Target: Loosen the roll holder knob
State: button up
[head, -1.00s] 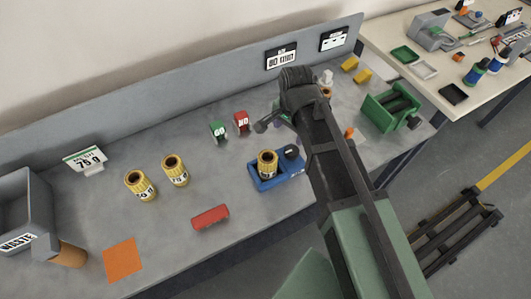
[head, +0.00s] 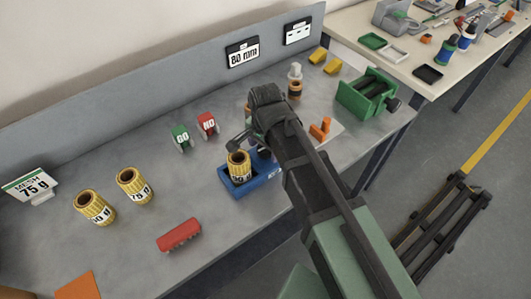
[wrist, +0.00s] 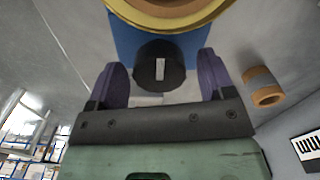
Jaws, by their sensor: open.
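The blue roll holder (head: 266,179) stands on the grey bench and carries a yellow "90 g" mesh roll (head: 239,166). Its black round knob (wrist: 160,68) with a white mark shows in the wrist view, against the blue body (wrist: 193,42). My gripper (wrist: 162,63) is open, with one purple finger on each side of the knob in the picture. Gaps show between the fingers and the knob, and I cannot tell how deep the fingers reach. In the head view my arm and the roll mostly hide the knob and fingertips.
Two yellow rolls (head: 134,186) and a red block (head: 179,235) lie to the left. GO (head: 181,138) and NO (head: 207,125) blocks stand behind. An orange piece (head: 320,129) and a green device (head: 368,94) are to the right. The front middle bench is clear.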

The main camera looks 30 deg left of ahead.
jog(key=shift+r, duration=0.1)
jog(key=c, duration=0.9)
jog(key=shift+n, duration=0.5)
jog(key=n, duration=0.3)
jog(key=shift+n, duration=0.4)
jog(key=n, duration=0.4)
jog(key=shift+n, duration=0.3)
jog(key=n, duration=0.8)
jog(key=shift+s, duration=0.1)
jog(key=shift+n, duration=0.4)
